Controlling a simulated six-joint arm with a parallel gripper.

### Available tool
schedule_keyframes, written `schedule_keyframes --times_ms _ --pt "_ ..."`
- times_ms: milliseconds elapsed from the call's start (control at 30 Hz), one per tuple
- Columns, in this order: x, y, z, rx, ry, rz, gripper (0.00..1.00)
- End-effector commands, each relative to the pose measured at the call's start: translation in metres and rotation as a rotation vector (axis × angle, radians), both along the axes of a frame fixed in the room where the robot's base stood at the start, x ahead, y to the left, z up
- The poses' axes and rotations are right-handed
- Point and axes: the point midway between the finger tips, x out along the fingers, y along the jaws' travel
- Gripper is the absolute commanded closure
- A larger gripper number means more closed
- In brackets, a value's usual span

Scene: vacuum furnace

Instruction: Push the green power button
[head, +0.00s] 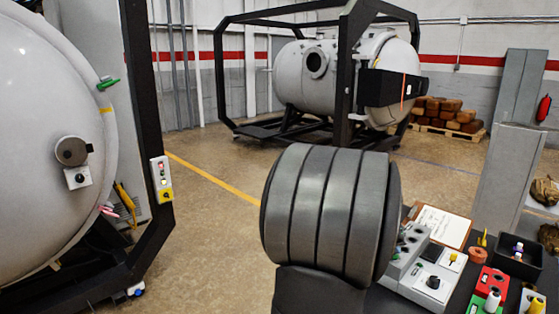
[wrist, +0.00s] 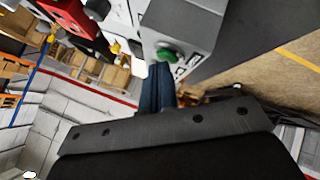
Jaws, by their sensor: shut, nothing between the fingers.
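The green button (wrist: 170,55) is on the end of a grey control box (wrist: 185,22) in the upper middle of the wrist view. White labels sit beside it. My gripper (wrist: 155,72) is shut and empty. Its dark blue fingers point up the wrist view, and their tips show just below and left of the button. I cannot tell whether they touch it. In the head view my large grey arm link fills the middle and hides the gripper. The control box (head: 402,262) shows just right of that link, partly covered.
A bench at the lower right carries a clipboard (head: 442,226), a panel with a black knob (head: 422,283), a black bin (head: 518,260) and red and green blocks (head: 490,285). A vacuum furnace (head: 40,130) stands at left, another (head: 310,85) behind. The floor between is clear.

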Motion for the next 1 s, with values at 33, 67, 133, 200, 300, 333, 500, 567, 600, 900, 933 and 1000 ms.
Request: schedule_keyframes --times_ms 33,67,133,200,300,333,500,567,600,900,933,1000 --pt "0.000 0.000 -0.002 0.000 0.001 0.000 1.00" --pt "0.000 0.000 -0.003 0.000 0.001 0.000 1.00" --pt "0.000 0.000 -0.004 0.000 0.001 -0.001 1.00" --pt "0.000 0.000 -0.004 0.000 0.001 -0.001 1.00" --pt "0.000 0.000 -0.004 0.001 0.002 -0.001 1.00" --pt "-0.001 0.000 -0.004 0.001 0.002 -0.001 1.00" --pt "-0.001 0.000 -0.001 0.001 0.002 -0.001 1.00" --pt "-0.001 0.000 0.001 0.001 0.001 -0.002 1.00" --pt "-0.001 0.000 0.002 0.001 0.002 -0.003 1.00" --pt "-0.001 0.000 0.005 0.000 0.002 -0.002 1.00" --pt "-0.001 0.000 0.006 0.000 0.001 -0.001 1.00" --pt "0.000 -0.001 0.011 -0.001 -0.001 -0.001 1.00"
